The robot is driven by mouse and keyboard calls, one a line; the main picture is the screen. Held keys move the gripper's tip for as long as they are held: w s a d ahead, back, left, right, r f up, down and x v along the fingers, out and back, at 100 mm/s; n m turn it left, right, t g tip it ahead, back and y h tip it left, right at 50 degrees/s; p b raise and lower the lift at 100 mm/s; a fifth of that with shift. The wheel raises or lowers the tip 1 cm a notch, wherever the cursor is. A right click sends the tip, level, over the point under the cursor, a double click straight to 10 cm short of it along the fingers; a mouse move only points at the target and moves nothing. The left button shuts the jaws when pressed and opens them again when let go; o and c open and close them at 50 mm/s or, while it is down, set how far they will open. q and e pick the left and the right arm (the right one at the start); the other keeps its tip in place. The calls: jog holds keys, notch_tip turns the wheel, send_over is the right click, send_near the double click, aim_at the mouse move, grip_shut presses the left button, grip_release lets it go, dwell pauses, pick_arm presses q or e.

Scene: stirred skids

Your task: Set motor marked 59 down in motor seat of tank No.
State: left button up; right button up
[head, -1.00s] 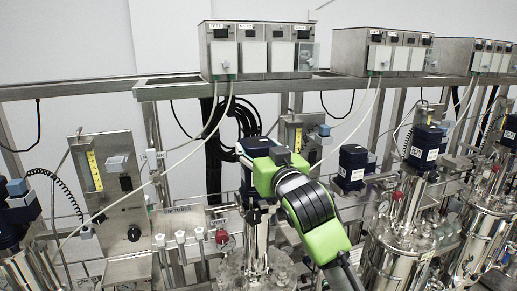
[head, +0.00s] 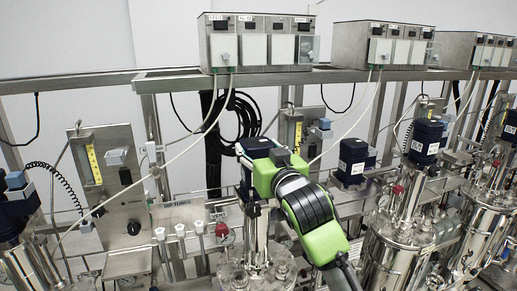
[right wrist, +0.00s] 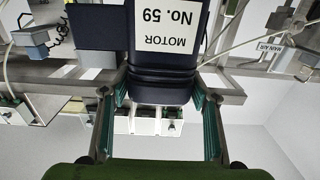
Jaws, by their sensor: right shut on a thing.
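The motor marked No. 59 (right wrist: 165,62) is a dark blue block with a white label in the right wrist view. In the head view the motor (head: 257,144) shows partly behind my gripper. My right gripper (right wrist: 160,108) is shut on it, one finger on each side. In the head view the right gripper (head: 262,172) holds the motor upright over the steel stand of a tank (head: 257,235). The gripper hides much of the motor's lower part, so I cannot tell if it touches the seat. My left gripper is out of view.
Other motors stand close on the right, one dark blue (head: 353,160) and one on a neighbouring tank (head: 425,140). A control box (head: 258,42) sits on the rail (head: 165,84) above, with pale cables hanging down. A panel with a gauge (head: 108,185) stands at left.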

jog(key=shift+s+r, duration=0.1)
jog(key=shift+r, duration=0.25)
jog(key=o, duration=2)
jog(key=shift+o, duration=0.2)
jog(key=shift+s+f, duration=0.1)
jog(key=shift+s, duration=0.05)
jog(key=shift+f, duration=0.5)
jog(key=v, duration=1.2)
jog(key=shift+r, duration=0.5)
